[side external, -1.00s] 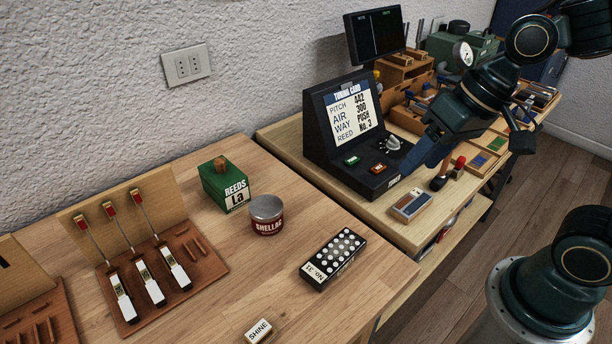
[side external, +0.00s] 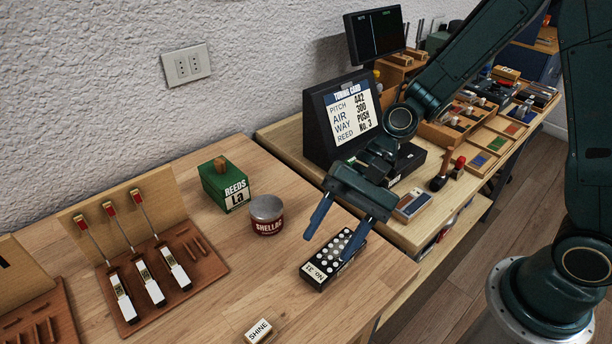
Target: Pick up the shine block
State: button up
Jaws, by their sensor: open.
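The shine block (side external: 258,331) is a small white-topped block marked "SHINE". It lies on the wooden bench at the bottom edge of the view, with its label facing up. My gripper (side external: 328,247) is open and empty, with two blue fingers pointing down and toward the front left. It hangs over the black "No. 31" block with white dots, up and to the right of the shine block and well apart from it. One finger partly hides the dotted block.
The dotted block (side external: 318,272), a shellac tin (side external: 267,222) and a green reeds box (side external: 224,188) stand behind the shine block. A piano-action rack (side external: 195,253) is at left. A tuning console (side external: 325,110) is on the bench behind my arm. Bare wood surrounds the shine block.

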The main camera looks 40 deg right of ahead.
aim_at(263, 327)
jog(key=a+f+m+y, duration=0.1)
jog(key=a+f+m, duration=0.1)
jog(key=a+f+m+g+y, duration=0.1)
jog(key=a+f+m+y, duration=0.1)
jog(key=m, duration=0.1)
jog(key=shift+w+a+f, duration=0.1)
jog(key=shift+w+a, duration=0.05)
jog(key=shift+w+a+f+m+y, duration=0.1)
jog(key=shift+a+f+m+y, duration=0.2)
jog(key=shift+m, duration=0.35)
jog(key=shift+w+a+f+m+y, duration=0.1)
jog(key=shift+a+f+m+y, duration=0.2)
jog(key=shift+m, duration=0.35)
jog(key=shift+s, duration=0.1)
jog(key=shift+x, duration=4.25)
jog(key=shift+f, duration=0.1)
jog(key=shift+x, duration=2.55)
jog(key=shift+f, duration=0.1)
jog(key=c, duration=1)
